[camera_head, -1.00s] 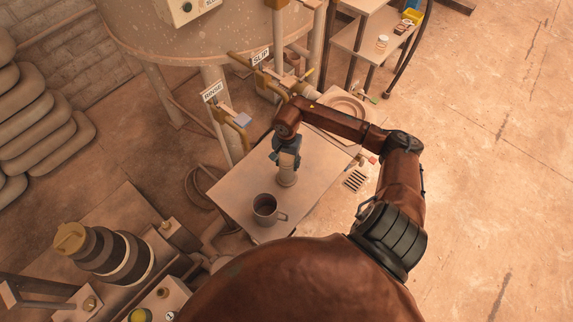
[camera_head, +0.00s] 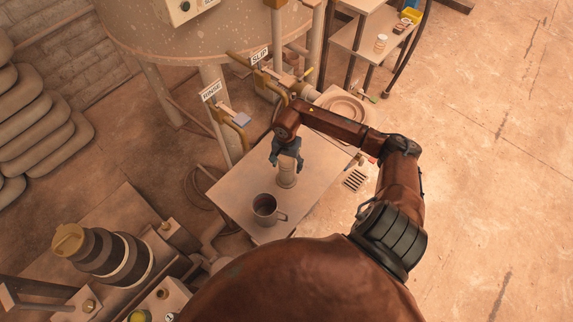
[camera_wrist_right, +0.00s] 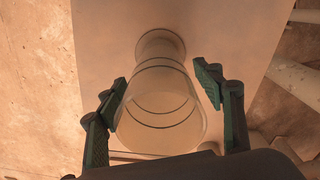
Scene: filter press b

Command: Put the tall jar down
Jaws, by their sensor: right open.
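The tall jar (camera_head: 287,172), pale with thin dark bands, stands upright on the small table (camera_head: 232,190). In the right wrist view the jar (camera_wrist_right: 160,100) shows between the fingers, with a gap on both sides. My right gripper (camera_head: 287,155) is around the jar's upper part from above; in the wrist view the gripper (camera_wrist_right: 168,105) is open, with its green finger pads apart from the jar. The jar's top edge is partly covered by the gripper in the head view. My left gripper is not in view.
A grey mug (camera_head: 265,209) with a handle stands near the jar, towards the table's front. Taps with RINSE (camera_head: 211,91) and SLIP (camera_head: 260,55) labels stand behind the table. A round dish (camera_head: 343,108) lies at the back right.

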